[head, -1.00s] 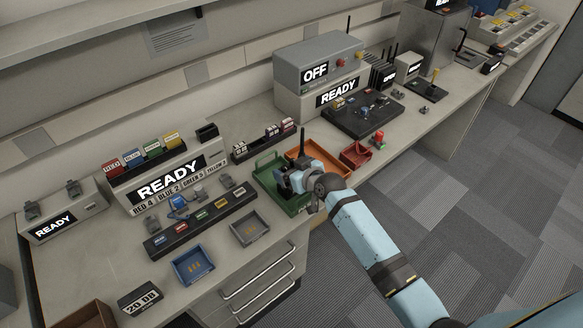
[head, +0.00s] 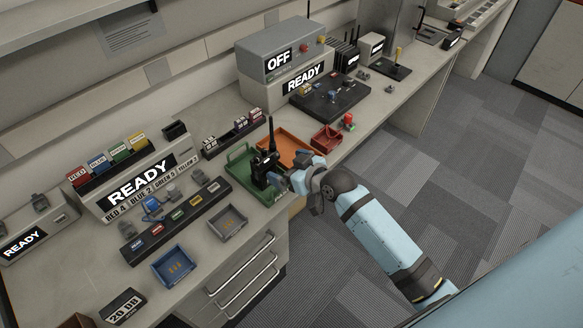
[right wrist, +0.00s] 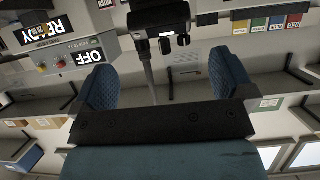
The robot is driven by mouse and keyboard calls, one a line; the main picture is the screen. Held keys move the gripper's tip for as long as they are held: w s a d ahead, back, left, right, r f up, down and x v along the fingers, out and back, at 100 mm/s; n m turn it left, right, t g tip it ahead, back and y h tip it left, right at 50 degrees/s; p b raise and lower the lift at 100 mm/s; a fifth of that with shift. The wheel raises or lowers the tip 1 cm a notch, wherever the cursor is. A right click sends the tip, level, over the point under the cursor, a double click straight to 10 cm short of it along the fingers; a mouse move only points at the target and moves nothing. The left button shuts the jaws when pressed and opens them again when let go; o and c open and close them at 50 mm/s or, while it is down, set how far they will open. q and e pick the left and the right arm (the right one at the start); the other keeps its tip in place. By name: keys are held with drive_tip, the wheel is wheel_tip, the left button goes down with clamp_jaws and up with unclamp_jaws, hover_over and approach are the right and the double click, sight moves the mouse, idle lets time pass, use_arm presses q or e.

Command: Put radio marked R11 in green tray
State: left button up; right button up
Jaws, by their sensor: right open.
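A black radio (head: 264,166) with a tall antenna stands upright in the green tray (head: 238,166). Its marking is too small to read. My right gripper (head: 278,183) is just to the right of the radio, at the front side of the tray. In the right wrist view the two blue-padded fingers of the gripper (right wrist: 163,78) are wide apart with nothing clamped between them. The radio body (right wrist: 158,16) shows upside down past the fingertips, and its antenna (right wrist: 147,72) runs down the picture between the fingers. My left gripper is not in view.
An orange tray (head: 291,148) adjoins the green tray, and a small red bin (head: 326,138) lies beyond. A grey tray (head: 229,224) and a blue tray (head: 175,265) are at the front left. A dark block rack (head: 176,222) stands behind them. Free floor lies to the right.

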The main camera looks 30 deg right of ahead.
drive_tip(key=s+a+f, duration=0.1)
drive_tip(key=s+f, duration=0.3)
drive_tip(key=s, duration=0.3)
drive_tip(key=s+a+f+g, duration=0.1)
drive_tip(key=s+f, duration=0.3)
drive_tip(key=s, duration=0.4)
drive_tip(key=s+a+f+h, duration=0.1)
drive_tip(key=s+a+f, duration=0.1)
drive_tip(key=s+f, duration=0.2)
drive_tip(key=s, duration=0.3)
drive_tip(key=shift+s+a+f+m+g, duration=0.15)
drive_tip(key=shift+s+a+m+g, duration=0.05)
drive_tip(key=shift+s+m+g, duration=0.2)
drive_tip(key=r+p, duration=0.2)
drive_tip(key=p, duration=0.1)
drive_tip(key=r+p, duration=0.1)
drive_tip(key=r, duration=0.1)
drive_tip(key=shift+d+r, duration=0.1)
drive_tip(key=shift+d, duration=0.15)
